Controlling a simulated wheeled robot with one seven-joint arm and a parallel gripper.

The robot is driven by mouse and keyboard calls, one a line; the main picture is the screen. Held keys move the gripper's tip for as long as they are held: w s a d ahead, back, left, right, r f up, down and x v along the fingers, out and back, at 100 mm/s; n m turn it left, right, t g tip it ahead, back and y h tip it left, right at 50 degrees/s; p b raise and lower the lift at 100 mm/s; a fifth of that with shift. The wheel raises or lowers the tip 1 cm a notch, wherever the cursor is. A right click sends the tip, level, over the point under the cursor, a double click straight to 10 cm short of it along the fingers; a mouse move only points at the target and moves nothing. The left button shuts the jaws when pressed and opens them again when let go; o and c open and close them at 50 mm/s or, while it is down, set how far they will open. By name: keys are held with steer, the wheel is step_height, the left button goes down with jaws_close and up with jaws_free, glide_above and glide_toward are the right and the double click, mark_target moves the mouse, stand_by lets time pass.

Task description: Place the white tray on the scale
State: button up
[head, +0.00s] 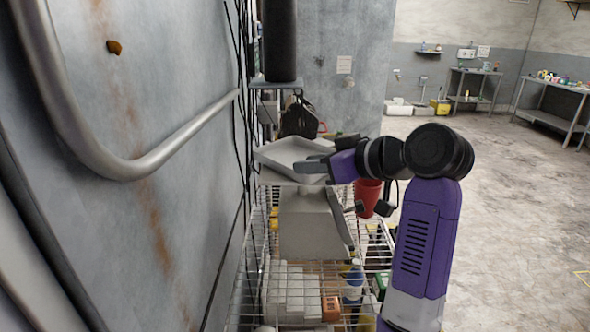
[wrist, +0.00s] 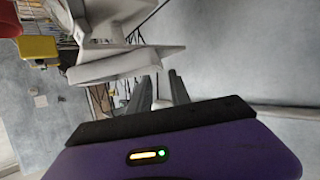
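The white tray (head: 283,153) is a shallow, pale, rimmed tray at the top of the grey scale (head: 309,225), which stands on a wire rack. It looks set on the scale top, though my gripper partly hides the contact. The tray also shows in the wrist view (wrist: 120,66), with the pale scale body (wrist: 97,22) beside it. My gripper (head: 312,167) is at the tray's right side in the head view.
The wire rack (head: 262,290) holds boxes and bottles below the scale. A red container (head: 368,196) is right of the scale. A grey wall with a metal rail (head: 130,168) is close on the left. Open floor (head: 530,220) lies to the right.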

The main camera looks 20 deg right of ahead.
steer(key=shift+v, duration=2.35)
